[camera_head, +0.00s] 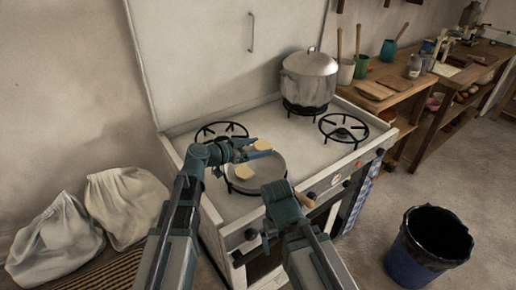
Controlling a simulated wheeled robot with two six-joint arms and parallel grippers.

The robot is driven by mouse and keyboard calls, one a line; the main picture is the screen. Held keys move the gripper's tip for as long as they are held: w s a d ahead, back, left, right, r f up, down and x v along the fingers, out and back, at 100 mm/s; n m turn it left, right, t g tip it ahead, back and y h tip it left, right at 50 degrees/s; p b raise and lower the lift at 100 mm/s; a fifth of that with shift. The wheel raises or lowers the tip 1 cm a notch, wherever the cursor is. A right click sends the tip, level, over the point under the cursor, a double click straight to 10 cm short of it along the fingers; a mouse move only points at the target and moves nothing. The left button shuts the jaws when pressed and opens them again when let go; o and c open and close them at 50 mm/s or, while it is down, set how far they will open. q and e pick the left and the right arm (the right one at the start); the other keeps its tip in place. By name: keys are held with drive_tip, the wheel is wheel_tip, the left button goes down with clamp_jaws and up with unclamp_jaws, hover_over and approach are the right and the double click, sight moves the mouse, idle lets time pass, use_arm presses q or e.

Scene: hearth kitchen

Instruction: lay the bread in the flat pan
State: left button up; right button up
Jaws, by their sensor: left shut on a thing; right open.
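The flat pan (268,178) is a grey round pan on the stove's front burner, with a wooden handle (304,199) pointing towards the lower right. One pale slice of bread (243,173) lies in the left part of the pan. My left gripper (254,152) is shut on another slice of bread (262,145), held over the pan's far edge. My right gripper (284,200) is open at the pan's near side, beside the handle. Its arm hides part of the pan's near rim, and whether it touches the handle is unclear.
A lidded steel pot (309,78) stands on a back burner. Two other burners are bare, at the back left (221,131) and right (343,129). A wooden side table (385,90) with cups and boards is to the right. A blue bin (430,245) and white sacks (125,205) stand on the floor.

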sight(258, 168)
use_arm(q)
drive_tip(key=shift+f+b, duration=3.1)
drive_tip(key=shift+f, duration=0.15)
use_arm(e)
wheel_tip(258, 168, down, 6)
drive_tip(key=shift+f, duration=0.25)
use_arm(q)
drive_tip(key=shift+f+b, duration=0.55)
drive_tip(key=shift+f, duration=0.05)
use_arm(e)
drive_tip(key=shift+f, duration=0.6)
